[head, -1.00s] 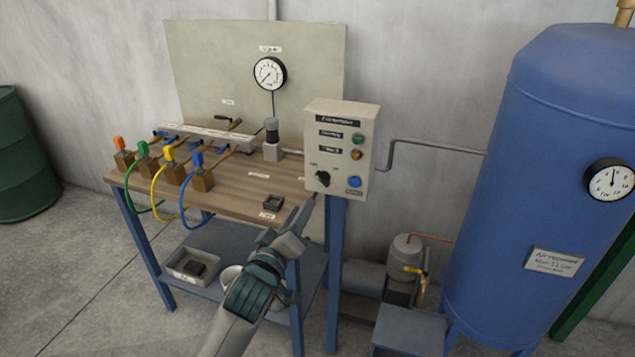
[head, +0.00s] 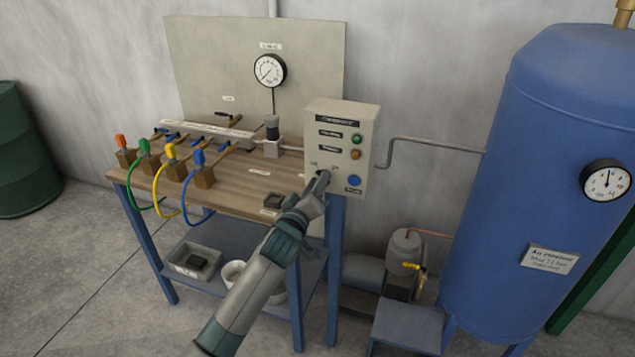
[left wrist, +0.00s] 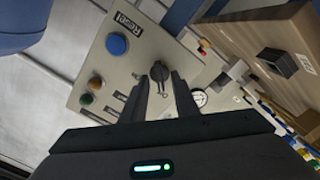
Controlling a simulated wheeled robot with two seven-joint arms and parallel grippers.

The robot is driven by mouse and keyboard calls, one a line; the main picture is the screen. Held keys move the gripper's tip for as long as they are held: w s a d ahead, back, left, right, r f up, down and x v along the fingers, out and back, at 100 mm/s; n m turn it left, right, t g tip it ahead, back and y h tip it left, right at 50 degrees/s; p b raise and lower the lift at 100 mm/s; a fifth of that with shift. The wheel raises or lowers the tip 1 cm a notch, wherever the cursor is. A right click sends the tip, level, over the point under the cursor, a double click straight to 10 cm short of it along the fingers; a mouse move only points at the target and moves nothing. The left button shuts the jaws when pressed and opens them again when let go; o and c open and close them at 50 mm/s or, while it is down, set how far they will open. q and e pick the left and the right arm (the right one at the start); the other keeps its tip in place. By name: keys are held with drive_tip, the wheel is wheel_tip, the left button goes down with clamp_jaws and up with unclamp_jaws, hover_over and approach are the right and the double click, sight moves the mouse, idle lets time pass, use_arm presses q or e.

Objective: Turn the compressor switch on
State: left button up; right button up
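The compressor control box (head: 354,120) is a pale panel on a blue post at the bench's right end. It carries a green button, an amber button, a blue button (head: 354,180) and a black rotary switch at lower left. In the head view my left gripper (head: 322,178) is at that switch and largely hides it. In the left wrist view the black switch knob (left wrist: 159,71) shows between the tips of my left gripper (left wrist: 160,82). The fingers are apart, with gaps visible beside the knob; contact cannot be told. My right gripper is out of view.
The wooden bench (head: 235,190) holds coloured valves with hoses and a small black tray (head: 275,202). A gauge (head: 270,71) hangs on the backboard. The big blue tank (head: 525,170) and a small compressor (head: 405,260) stand right of the box.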

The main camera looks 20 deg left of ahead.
use_arm(q)
clamp_jaws()
drive_tip(key=m+p, duration=0.1)
drive_tip(key=m, duration=0.5)
drive_tip(key=m+p, duration=0.2)
drive_tip(key=m, duration=0.4)
drive_tip(key=m+p, duration=0.2)
drive_tip(key=m, duration=0.4)
drive_tip(key=shift+d, duration=0.35)
idle(0.4)
unclamp_jaws()
